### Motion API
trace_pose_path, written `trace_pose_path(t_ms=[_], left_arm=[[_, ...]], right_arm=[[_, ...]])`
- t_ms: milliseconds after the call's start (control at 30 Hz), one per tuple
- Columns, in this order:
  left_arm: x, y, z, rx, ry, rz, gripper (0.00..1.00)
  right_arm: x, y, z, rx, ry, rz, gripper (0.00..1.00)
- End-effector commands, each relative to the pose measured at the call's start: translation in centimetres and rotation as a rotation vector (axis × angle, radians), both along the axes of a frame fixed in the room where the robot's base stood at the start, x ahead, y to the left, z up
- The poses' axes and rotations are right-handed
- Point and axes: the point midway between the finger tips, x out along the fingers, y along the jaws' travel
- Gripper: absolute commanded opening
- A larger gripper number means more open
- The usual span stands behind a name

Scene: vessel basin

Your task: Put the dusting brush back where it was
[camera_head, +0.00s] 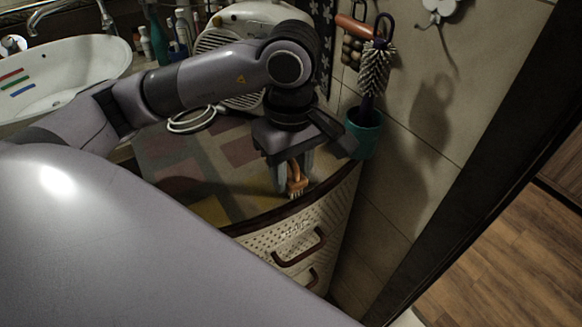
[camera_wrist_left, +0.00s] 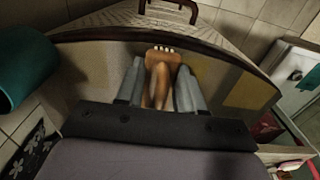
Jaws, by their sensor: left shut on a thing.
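The dusting brush (camera_head: 297,184), orange-brown with short pale bristles, is in my left gripper (camera_head: 290,172). In the left wrist view the left gripper (camera_wrist_left: 160,85) has its two grey fingers on either side of the handle of the brush (camera_wrist_left: 161,68), with the bristle end pointing away from the wrist. The brush is over the front edge of the patterned cabinet top (camera_head: 215,212); I cannot tell whether it touches the top. My right gripper is in neither view.
A teal cup (camera_head: 363,134) with a grey-bristled brush (camera_head: 376,72) in it stands at the back right corner, close to my gripper. A white drawer cabinet (camera_head: 290,240) has dark handles. A white appliance (camera_head: 232,40), bottles and a basin (camera_head: 70,70) are behind and left.

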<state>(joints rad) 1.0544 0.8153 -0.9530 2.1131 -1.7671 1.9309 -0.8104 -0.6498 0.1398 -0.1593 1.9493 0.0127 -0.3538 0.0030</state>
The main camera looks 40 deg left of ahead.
Motion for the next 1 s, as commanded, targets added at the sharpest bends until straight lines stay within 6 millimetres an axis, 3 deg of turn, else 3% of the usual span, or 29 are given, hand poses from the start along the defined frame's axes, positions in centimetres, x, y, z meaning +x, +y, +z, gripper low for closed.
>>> trace_pose_path(t_ms=[33,100,533,1000], left_arm=[[0.0,0.0,0.0,0.000,0.000,0.000,0.47],[0.0,0.0,0.0,0.000,0.000,0.000,0.63],[0.0,0.0,0.7,-0.001,-0.002,0.000,0.63],[0.1,0.0,8.4,0.000,-0.005,0.001,0.63]], right_arm=[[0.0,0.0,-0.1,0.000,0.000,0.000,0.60],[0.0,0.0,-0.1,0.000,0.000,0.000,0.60],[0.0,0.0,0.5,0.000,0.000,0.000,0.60],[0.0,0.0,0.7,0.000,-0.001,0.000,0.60]])
